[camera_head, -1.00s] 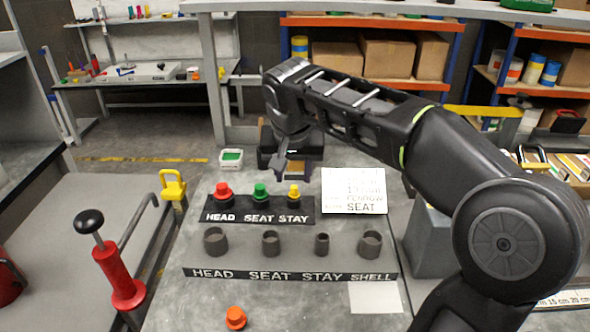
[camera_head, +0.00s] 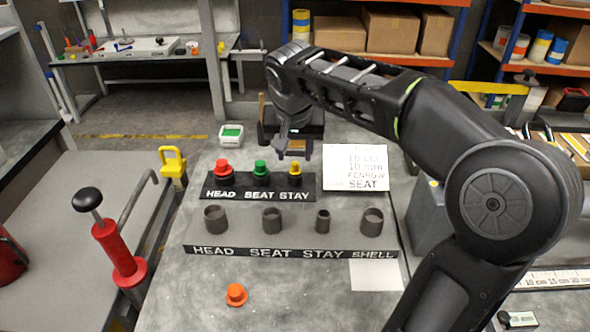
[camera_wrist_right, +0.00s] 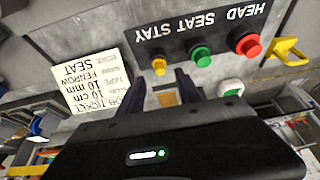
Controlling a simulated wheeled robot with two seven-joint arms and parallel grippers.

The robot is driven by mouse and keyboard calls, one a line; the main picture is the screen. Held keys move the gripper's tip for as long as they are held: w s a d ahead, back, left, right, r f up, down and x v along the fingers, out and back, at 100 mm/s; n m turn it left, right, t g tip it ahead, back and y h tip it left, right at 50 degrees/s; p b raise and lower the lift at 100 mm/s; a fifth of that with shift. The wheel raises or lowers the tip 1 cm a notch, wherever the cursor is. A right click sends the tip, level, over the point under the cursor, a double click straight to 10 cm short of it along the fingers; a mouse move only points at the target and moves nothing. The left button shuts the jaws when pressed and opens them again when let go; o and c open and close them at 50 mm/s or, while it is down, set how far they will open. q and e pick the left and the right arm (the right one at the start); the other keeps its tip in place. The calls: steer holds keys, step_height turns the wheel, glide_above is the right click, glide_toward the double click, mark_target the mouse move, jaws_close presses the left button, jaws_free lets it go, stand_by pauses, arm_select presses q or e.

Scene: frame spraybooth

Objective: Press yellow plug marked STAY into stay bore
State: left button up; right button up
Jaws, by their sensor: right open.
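The yellow plug (camera_head: 295,169) stands in the black rack (camera_head: 214,194) above the word STAY, right of the green and red plugs. The stay bore (camera_head: 323,222) is a dark open ring, third from left on the grey block (camera_head: 195,240), above its own STAY label. My right gripper (camera_head: 288,150) is just behind the yellow plug, pointing down. In the right wrist view its two dark fingers (camera_wrist_right: 168,88) are apart and empty. The yellow plug (camera_wrist_right: 158,66) lies just beyond the fingertips, apart from them. My left gripper is out of view.
The red plug (camera_head: 222,171) and green plug (camera_head: 260,170) share the rack. An orange plug (camera_head: 236,295) lies on the bench in front. A white ticket (camera_head: 355,168) stands right of the rack. A red lever tool (camera_head: 115,250) stands to the left.

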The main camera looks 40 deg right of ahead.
mark_target(295, 164)
steer(key=shift+f, duration=0.1)
steer(key=x, duration=0.5)
steer(key=shift+w+d, duration=0.1)
steer(key=shift+c, duration=0.4)
jaws_close()
stand_by(0.3)
